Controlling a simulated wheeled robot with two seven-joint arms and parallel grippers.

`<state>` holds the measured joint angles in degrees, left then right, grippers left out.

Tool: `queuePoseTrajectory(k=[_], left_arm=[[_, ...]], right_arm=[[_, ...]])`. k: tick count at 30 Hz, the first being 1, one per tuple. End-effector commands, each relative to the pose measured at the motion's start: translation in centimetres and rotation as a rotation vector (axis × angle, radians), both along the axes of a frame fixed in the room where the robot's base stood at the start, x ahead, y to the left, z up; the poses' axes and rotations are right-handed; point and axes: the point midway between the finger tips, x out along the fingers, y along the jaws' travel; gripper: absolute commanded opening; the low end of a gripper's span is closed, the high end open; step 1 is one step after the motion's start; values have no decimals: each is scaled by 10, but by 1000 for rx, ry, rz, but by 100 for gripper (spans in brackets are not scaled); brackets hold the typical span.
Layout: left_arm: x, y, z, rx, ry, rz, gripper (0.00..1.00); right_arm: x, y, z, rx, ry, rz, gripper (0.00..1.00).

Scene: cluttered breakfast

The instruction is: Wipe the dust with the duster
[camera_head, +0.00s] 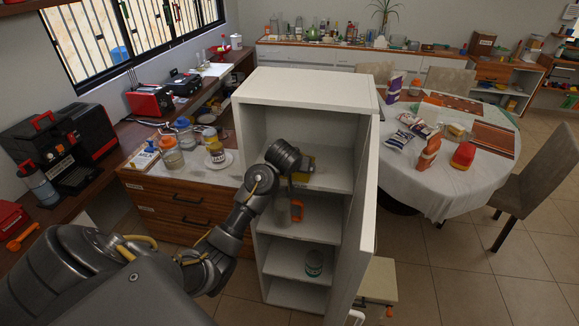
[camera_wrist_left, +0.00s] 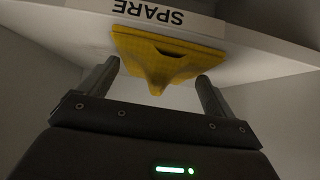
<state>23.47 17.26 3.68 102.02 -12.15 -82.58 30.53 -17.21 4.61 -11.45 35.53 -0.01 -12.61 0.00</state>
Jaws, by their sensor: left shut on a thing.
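The yellow duster (camera_wrist_left: 168,55) shows in the left wrist view, between and just beyond the fingertips of my left gripper (camera_wrist_left: 157,80), which is shut on it. It lies against a pale shelf (camera_wrist_left: 265,50) beside a label reading SPARE, which appears upside down. In the head view my left arm reaches into the upper compartment of the open white cabinet (camera_head: 305,88). A bit of the duster (camera_head: 306,160) shows behind my wrist there, and the fingers are largely hidden. I cannot make out any dust. My right gripper is not in view.
The cabinet door (camera_head: 362,215) stands open to the right of my arm. Lower shelves hold an orange-handled item (camera_head: 297,210) and a can (camera_head: 314,263). Jars stand on the counter at left; a cluttered round table (camera_head: 455,190) stands at right.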

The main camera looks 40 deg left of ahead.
Motion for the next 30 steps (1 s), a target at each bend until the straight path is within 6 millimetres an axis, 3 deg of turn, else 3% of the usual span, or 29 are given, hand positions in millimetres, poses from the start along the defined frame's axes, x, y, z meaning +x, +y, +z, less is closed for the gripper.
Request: queuePoseTrajectory(k=[30], left_arm=[[19,-40,0,0,1,-1,67]], right_arm=[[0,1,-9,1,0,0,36]])
